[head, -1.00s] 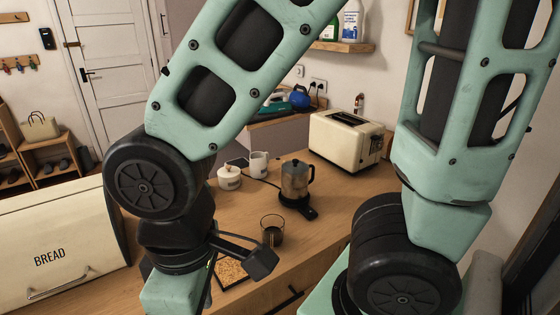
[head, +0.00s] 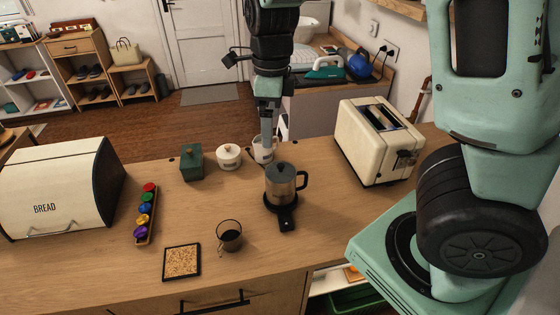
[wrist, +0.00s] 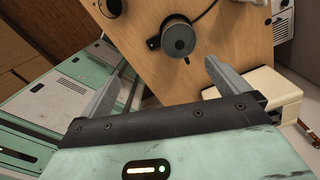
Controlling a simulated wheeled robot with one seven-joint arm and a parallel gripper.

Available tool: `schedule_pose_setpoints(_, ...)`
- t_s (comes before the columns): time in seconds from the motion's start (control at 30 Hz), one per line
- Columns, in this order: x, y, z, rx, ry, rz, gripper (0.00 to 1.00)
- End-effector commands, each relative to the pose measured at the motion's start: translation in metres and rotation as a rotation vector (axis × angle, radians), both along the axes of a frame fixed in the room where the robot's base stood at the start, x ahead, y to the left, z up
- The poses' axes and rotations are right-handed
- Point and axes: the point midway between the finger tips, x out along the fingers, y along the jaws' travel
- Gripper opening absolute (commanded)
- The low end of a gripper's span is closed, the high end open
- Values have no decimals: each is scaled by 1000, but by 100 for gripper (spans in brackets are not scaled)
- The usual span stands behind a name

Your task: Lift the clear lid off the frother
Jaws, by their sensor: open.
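The frother (head: 281,185) is a grey, see-through-looking jug with a dark handle, on a black base on the wooden counter. Its round lid (head: 282,170) with a small knob is on top. In the wrist view the lid (wrist: 178,40) shows from above as a grey disc, beyond my fingertips and between their directions. My gripper (head: 267,134) hangs behind the frother in the head view, seen edge-on in front of the white mug. In the wrist view my gripper (wrist: 165,62) has its fingers wide apart with nothing between them. It does not touch the lid.
The toaster (head: 378,140) stands right of the frother. The white mug (head: 262,152), a white lidded pot (head: 228,157) and a green box (head: 192,162) stand behind and left. A glass (head: 229,236) and a cork mat (head: 181,262) are in front.

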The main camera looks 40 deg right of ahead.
Motion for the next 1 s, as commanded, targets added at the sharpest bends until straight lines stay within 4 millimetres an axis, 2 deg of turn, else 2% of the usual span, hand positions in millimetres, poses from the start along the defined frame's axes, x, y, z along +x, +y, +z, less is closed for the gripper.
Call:
schedule_pose_setpoints(0.03, 6, -11, 9, -16, -1, -105, 100)
schedule_pose_setpoints(0.1, 11, -22, 13, -30, -4, -224, 100)
schedule_pose_setpoints(0.27, 17, -34, 12, -43, -8, -354, 100)
schedule_pose_setpoints(0.37, 16, -35, -3, -46, -5, -367, 100)
schedule_pose_setpoints(0.8, 16, -35, -90, -44, -5, -363, 100)
schedule_pose_setpoints(1.0, 16, -34, -106, -43, -8, -360, 100)
